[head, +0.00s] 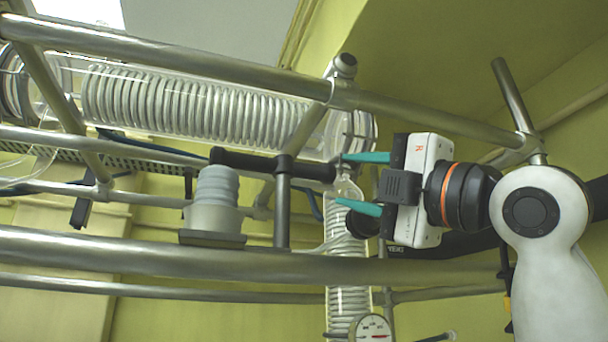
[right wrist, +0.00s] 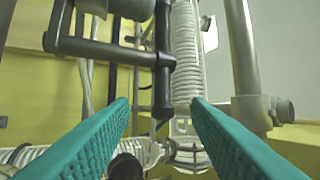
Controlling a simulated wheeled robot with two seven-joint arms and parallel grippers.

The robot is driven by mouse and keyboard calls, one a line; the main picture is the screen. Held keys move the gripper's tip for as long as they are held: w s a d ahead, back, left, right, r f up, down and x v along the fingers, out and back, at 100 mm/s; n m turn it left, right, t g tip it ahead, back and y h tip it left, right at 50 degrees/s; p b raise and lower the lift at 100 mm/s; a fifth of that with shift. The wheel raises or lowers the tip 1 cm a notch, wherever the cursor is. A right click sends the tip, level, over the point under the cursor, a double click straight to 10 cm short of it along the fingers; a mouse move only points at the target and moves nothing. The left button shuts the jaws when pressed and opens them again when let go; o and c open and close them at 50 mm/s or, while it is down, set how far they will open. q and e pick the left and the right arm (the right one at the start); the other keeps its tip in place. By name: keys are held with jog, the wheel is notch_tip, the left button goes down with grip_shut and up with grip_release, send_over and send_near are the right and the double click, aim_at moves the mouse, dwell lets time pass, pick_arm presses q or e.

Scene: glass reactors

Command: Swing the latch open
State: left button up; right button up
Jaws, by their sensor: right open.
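The latch appears as a black bar handle (head: 300,168) on a thin dark upright post (head: 283,212). My left gripper is not in view.
A thick metal rail (head: 120,252) runs below the latch and another (head: 200,66) above it. A glass coil condenser (head: 180,108) lies behind. A vertical glass coil (head: 347,255) stands behind my fingers, with a round gauge (head: 372,329) below.

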aim_at(310, 170)
jog(key=w+a+r+p, duration=0.2)
jog(key=a+r+p, duration=0.1)
jog(key=shift+w+a+r, duration=0.1)
jog(key=shift+w+a, duration=0.1)
jog(key=shift+a, duration=0.05)
jog(key=w+a, duration=0.1)
jog(key=w+p, duration=0.1)
jog(key=w, duration=0.1)
jog(key=shift+a+r, duration=0.4)
jog(key=shift+p+x, duration=0.7)
jog(key=shift+x, duration=0.15)
jog(key=shift+w, duration=0.1)
jog(key=shift+c, duration=0.6)
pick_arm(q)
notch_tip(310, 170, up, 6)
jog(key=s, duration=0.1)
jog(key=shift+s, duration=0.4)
pick_arm(e)
jog(key=shift+a+f, duration=0.1)
grip_shut()
